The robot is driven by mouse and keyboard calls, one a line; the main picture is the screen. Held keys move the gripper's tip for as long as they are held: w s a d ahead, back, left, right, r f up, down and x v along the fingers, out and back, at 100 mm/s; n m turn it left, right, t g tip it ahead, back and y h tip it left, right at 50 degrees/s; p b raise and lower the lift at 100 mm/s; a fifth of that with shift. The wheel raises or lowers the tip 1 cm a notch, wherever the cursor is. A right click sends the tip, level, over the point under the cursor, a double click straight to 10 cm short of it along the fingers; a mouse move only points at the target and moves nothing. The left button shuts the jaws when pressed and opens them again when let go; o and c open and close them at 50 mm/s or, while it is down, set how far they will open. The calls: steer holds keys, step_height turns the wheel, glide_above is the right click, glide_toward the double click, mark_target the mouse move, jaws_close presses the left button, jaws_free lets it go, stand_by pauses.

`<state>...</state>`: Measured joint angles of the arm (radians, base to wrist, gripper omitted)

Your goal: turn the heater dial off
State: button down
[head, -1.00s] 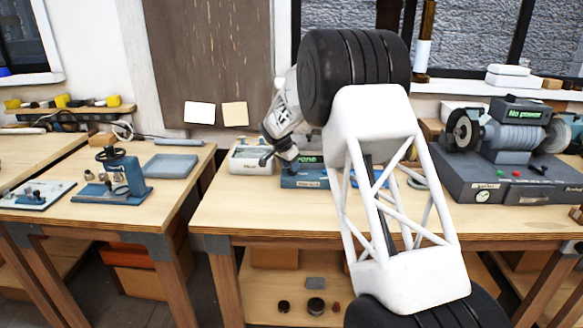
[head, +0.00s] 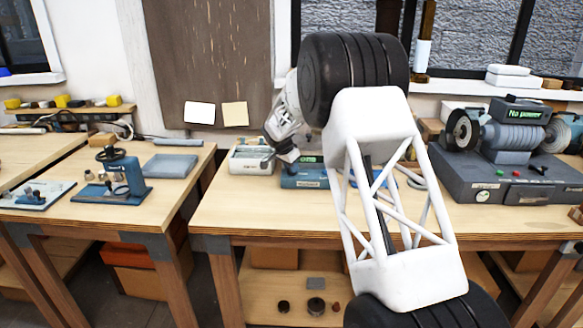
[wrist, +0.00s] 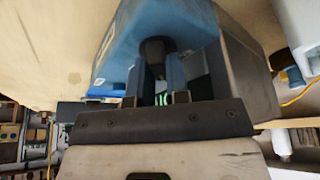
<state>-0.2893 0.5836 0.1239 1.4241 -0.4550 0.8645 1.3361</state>
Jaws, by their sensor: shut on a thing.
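The blue heater box (head: 305,181) stands on the middle bench, partly behind my arm, with a green lit display on it. In the wrist view its blue body (wrist: 135,45) fills the upper middle. A dark round dial (wrist: 155,47) sticks out from its face. My gripper (wrist: 162,72) is at that face, shut with its fingers on either side of the dial. In the head view my gripper (head: 289,163) is small and partly hidden at the box's left end. The dial's pointer and setting cannot be read.
A white device (head: 251,160) stands close to the left of the heater box. A bench grinder (head: 510,140) with a "No power" display is on the right. The left bench holds a blue press (head: 122,178) and a grey tray (head: 170,166). The front of the middle bench is clear.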

steer(key=shift+n, duration=0.3)
steer(key=n+t+y, duration=0.1)
steer(key=n, duration=0.2)
steer(key=shift+d+n, duration=0.1)
steer(key=shift+n, duration=0.3)
steer(key=shift+s+n+y, duration=0.1)
steer(key=shift+n+y, duration=0.9)
steer(key=shift+n, duration=1.1)
steer(key=c, duration=1.1)
jaws_free()
steer(key=v, duration=0.7)
steer(key=shift+s+r, duration=0.25)
steer(key=shift+r, duration=0.1)
